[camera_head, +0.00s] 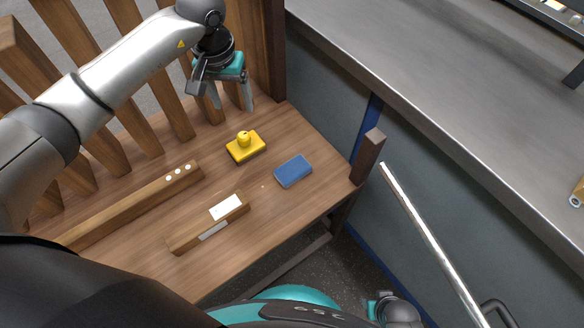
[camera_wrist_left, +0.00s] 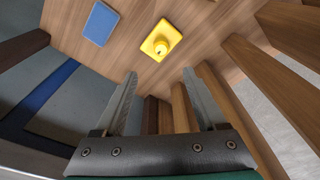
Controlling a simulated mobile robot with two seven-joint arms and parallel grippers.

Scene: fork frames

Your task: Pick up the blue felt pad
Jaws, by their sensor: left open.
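The blue felt pad (camera_head: 293,171) lies flat on the wooden bench seat, towards its right end near the front edge. It also shows in the left wrist view (camera_wrist_left: 101,23), at the upper left. My left gripper (camera_head: 232,108) is open and empty above the back of the bench, behind and to the left of the pad. In the left wrist view its two fingers (camera_wrist_left: 160,80) are spread apart with nothing between them.
A yellow block with a round knob (camera_head: 246,147) sits left of the pad. A wooden block with a white label (camera_head: 208,224) and a long wooden bar (camera_head: 135,207) lie further left. A bench post (camera_head: 367,157) stands right of the pad. A grey counter (camera_head: 430,95) is beyond.

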